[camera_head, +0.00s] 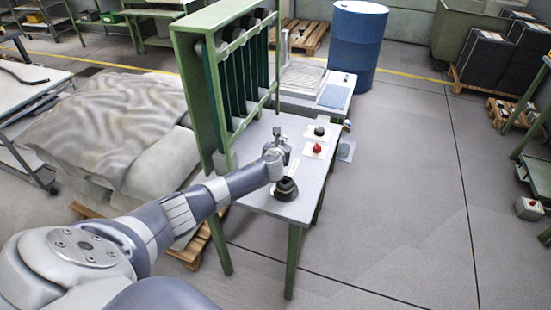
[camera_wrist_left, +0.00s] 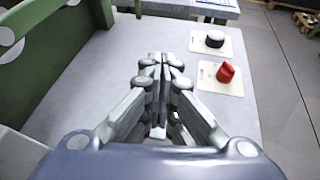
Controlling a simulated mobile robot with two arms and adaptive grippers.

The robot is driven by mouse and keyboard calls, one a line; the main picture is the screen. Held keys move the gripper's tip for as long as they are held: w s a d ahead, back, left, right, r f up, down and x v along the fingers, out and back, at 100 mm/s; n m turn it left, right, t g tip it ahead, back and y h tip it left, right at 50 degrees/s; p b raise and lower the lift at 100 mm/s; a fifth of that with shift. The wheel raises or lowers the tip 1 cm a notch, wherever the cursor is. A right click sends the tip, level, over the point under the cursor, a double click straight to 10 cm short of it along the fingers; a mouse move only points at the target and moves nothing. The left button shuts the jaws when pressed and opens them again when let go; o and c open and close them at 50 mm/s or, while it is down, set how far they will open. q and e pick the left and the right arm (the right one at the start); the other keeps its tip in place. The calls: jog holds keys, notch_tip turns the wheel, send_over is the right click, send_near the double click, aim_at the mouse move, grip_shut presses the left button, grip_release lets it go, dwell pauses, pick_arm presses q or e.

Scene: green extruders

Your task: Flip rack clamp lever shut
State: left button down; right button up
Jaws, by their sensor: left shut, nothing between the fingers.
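The green rack (camera_head: 193,105) stands on the grey worktable (camera_head: 295,210) and holds several dark upright panels. Its green frame also shows at the left of the left wrist view (camera_wrist_left: 62,50). My left gripper (camera_head: 277,137) is over the tabletop, just right of the rack's near post. In the left wrist view its fingers (camera_wrist_left: 160,62) are together with nothing between them. I cannot make out the clamp lever; it may be hidden by the gripper or arm. My right gripper is in neither view.
A red knob (camera_head: 317,148) and a black knob (camera_head: 320,130) sit on pale plates right of the gripper. A black rounded fixture (camera_head: 286,188) is near the table's front. A blue drum (camera_head: 355,45) stands behind.

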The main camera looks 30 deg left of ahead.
pick_arm(q)
jog(key=shift+w+a+r, duration=0.1)
jog(key=shift+w+a, duration=0.05)
jog(key=shift+w, duration=0.55)
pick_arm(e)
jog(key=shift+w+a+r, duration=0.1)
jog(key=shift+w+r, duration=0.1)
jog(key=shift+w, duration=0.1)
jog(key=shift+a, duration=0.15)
